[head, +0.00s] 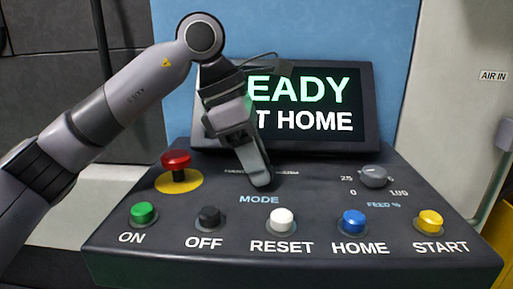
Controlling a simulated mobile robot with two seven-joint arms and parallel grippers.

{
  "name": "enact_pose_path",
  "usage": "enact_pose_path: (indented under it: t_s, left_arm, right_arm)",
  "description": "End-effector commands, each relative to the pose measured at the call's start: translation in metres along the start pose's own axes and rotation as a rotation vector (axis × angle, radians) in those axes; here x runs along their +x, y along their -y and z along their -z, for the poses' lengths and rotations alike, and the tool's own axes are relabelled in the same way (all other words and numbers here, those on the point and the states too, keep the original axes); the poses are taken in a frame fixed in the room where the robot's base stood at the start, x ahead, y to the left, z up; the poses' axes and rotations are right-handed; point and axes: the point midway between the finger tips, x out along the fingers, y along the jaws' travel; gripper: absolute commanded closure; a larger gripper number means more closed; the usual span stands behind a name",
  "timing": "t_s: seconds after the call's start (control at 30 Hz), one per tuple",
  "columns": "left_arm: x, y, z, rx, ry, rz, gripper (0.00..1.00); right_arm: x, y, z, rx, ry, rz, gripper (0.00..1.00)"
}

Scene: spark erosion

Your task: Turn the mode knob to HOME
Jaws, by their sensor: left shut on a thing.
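My left gripper (261,184) reaches down onto the console just above the blue MODE label. It is shut on the mode knob, which the fingers hide. I cannot tell which way the knob points. The small position lettering behind the fingers is mostly covered and too small to read. My right gripper is not in view.
The control panel (120,252) has a red mushroom button (176,161) and green ON, black OFF, white RESET, blue HOME and yellow START buttons along its front. A grey FEED % knob (373,177) is at right. The screen (325,100) behind, partly covered, shows "EADY" and "T HOME".

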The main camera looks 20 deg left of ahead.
Motion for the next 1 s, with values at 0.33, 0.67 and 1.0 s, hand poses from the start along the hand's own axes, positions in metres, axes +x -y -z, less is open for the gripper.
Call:
enact_pose_path:
  t_s: [0.33,0.67,1.0]
  left_arm:
    - [-0.0018,-0.0012,-0.0014,0.145,0.003,0.059,0.88]
    - [-0.0010,-0.0014,-0.0011,0.176,0.003,0.069,0.88]
    - [-0.0009,-0.0014,-0.0011,0.175,0.003,0.069,0.32]
  right_arm:
    - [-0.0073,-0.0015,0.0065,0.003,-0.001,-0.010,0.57]
    - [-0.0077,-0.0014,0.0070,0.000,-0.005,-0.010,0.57]
    - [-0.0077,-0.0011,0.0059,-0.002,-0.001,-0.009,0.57]
